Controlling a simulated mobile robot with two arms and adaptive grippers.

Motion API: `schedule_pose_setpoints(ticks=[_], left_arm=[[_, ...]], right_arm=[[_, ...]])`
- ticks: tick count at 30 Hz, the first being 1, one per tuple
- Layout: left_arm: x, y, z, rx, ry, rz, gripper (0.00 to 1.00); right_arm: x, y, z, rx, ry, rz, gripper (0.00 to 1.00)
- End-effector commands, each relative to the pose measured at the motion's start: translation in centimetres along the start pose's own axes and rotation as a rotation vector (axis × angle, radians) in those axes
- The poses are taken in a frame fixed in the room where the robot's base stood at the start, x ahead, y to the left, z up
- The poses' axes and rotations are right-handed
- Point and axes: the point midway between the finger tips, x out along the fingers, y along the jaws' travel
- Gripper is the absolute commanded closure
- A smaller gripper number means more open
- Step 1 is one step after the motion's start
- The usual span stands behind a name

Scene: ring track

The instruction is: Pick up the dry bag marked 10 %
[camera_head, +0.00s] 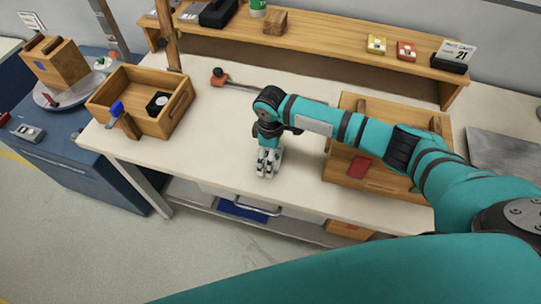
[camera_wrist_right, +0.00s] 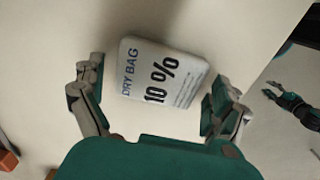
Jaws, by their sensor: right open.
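The dry bag (camera_wrist_right: 160,75) is a small white packet with dark print reading "DRY BAG" and "10 %". In the right wrist view it lies on the pale bench top, between the fingers of my right gripper (camera_wrist_right: 158,106). The gripper is open, one finger on each side of the bag, with no clear grip on it. In the head view my right gripper (camera_head: 267,170) points down at the bench near its front edge and mostly hides the bag. Another small gripper (camera_wrist_right: 272,90), apparently my left, shows beyond the bench edge in the wrist view; its opening is unclear.
A wooden box (camera_head: 146,83) stands left on the bench (camera_head: 215,125). A wooden tray (camera_head: 338,170) with a red item (camera_head: 360,166) lies right, under my arm. A raised shelf (camera_head: 330,42) at the back holds small boxes and a calendar (camera_head: 454,56).

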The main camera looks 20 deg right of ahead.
Motion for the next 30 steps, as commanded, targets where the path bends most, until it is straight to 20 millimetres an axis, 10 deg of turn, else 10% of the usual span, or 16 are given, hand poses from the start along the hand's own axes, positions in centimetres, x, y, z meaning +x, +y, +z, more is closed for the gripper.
schedule_pose_setpoints(ticks=[12, 22, 30], left_arm=[[0.0, -0.1, -0.7, -0.001, 0.010, -0.002, 0.66], [0.2, -0.1, -0.8, -0.001, 0.013, -0.002, 0.66], [1.0, -0.1, -0.8, 0.000, 0.013, -0.002, 0.66]], right_arm=[[-0.1, 0.0, 0.0, 0.001, 0.000, 0.000, 0.48], [-0.9, 0.1, -0.1, 0.000, 0.004, 0.001, 0.49], [-6.0, 0.1, -0.1, 0.000, 0.005, 0.003, 0.49]])
